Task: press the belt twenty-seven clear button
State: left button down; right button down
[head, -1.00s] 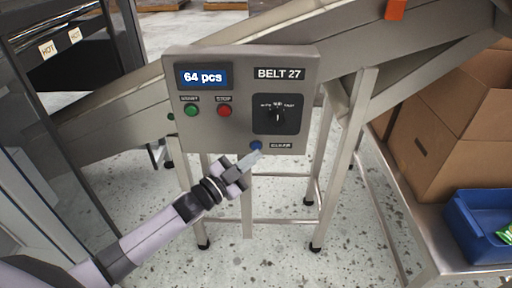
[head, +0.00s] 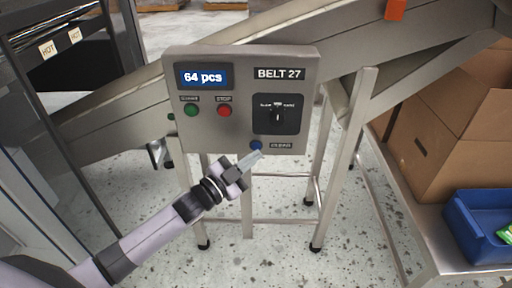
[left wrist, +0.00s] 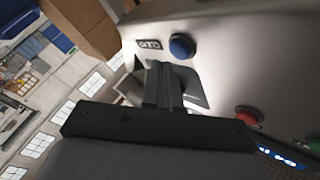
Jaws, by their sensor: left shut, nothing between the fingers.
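The grey BELT 27 control panel (head: 240,120) faces me in the head view, its display (head: 203,76) reading 64 pcs. The blue clear button (head: 256,145) is at its lower edge, left of the CLEAR label (head: 281,146). It also shows in the left wrist view as a round blue button (left wrist: 181,46). My left gripper (head: 253,159) is shut and empty. Its fingertips are just below the button in the head view; in the left wrist view the fingers (left wrist: 163,82) point toward the panel close to the button. I cannot tell contact. My right gripper is not in view.
The panel also has a green button (head: 191,110), a red button (head: 224,111) and a black rotary knob (head: 277,115). A sloping conveyor (head: 130,112) on metal legs runs behind it. Cardboard boxes (head: 445,140) and a blue bin (head: 471,228) stand at right.

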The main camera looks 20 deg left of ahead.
pick_arm(q)
jog(key=shift+w, duration=0.15)
jog(key=shift+w+a, duration=0.1)
jog(key=shift+w, duration=0.15)
jog(key=shift+w+a+b, duration=0.15)
jog(key=shift+w+b, duration=0.15)
jog(key=shift+w, duration=0.15)
dwell(0.8)
jog(key=shift+s, duration=0.1)
jog(key=shift+s+d+p, duration=0.25)
jog(key=shift+s+p, duration=0.35)
jog(key=shift+s, duration=0.15)
jog(key=s+p, duration=0.1)
jog(key=s, duration=0.1)
jog(key=s+d+p, duration=0.1)
jog(key=s, duration=0.1)
jog(key=shift+s+d+p, duration=0.2)
jog(key=shift+s+p, duration=0.2)
